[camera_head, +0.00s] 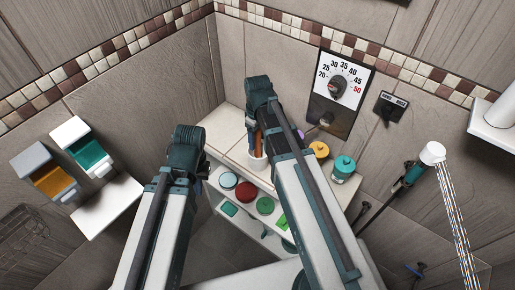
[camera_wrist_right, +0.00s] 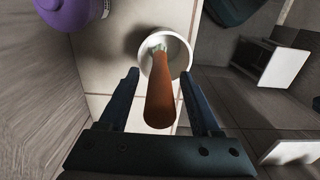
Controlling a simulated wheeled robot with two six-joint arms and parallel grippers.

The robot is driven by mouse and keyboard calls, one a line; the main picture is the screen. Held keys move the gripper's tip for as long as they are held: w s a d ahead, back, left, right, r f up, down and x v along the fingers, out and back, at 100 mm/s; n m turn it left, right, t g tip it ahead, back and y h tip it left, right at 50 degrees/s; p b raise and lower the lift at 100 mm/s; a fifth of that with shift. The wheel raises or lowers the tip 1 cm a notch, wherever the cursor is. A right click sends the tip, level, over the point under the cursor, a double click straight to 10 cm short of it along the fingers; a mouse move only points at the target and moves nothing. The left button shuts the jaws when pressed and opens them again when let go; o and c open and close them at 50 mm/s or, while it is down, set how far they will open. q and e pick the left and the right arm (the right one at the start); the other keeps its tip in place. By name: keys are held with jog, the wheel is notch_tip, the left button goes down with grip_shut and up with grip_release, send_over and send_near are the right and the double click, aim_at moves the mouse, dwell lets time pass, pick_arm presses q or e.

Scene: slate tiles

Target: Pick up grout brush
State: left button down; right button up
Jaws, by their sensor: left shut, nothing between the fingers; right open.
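The grout brush, seen as an orange-brown handle (camera_wrist_right: 160,95), stands tilted in a white cup (camera_wrist_right: 184,55) in the right wrist view; its lower end is hidden inside the cup. In the head view the handle (camera_head: 259,142) rises from the cup (camera_head: 257,162) on the corner shelf. My right gripper (camera_wrist_right: 158,82) is open, with one finger on each side of the handle and visible gaps between. It also shows in the head view (camera_head: 258,128), over the cup. My left gripper (camera_head: 201,172) is shut and empty, left of the shelf.
The white shelf (camera_head: 228,122) also bears yellow (camera_head: 319,149) and teal (camera_head: 344,166) containers. A lower tier holds several round lids. A purple bottle (camera_wrist_right: 75,12) stands near the cup. A running shower head (camera_head: 432,153) is at right; open wall boxes (camera_head: 84,145) are at left.

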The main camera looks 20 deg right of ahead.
jog(key=shift+f, duration=0.65)
pick_arm(q)
jog(key=shift+f, duration=0.6)
pick_arm(e)
jog(key=shift+r, duration=0.1)
grip_shut()
pick_arm(q)
jog(key=shift+r, duration=0.1)
pick_arm(e)
jog(key=shift+r, duration=0.1)
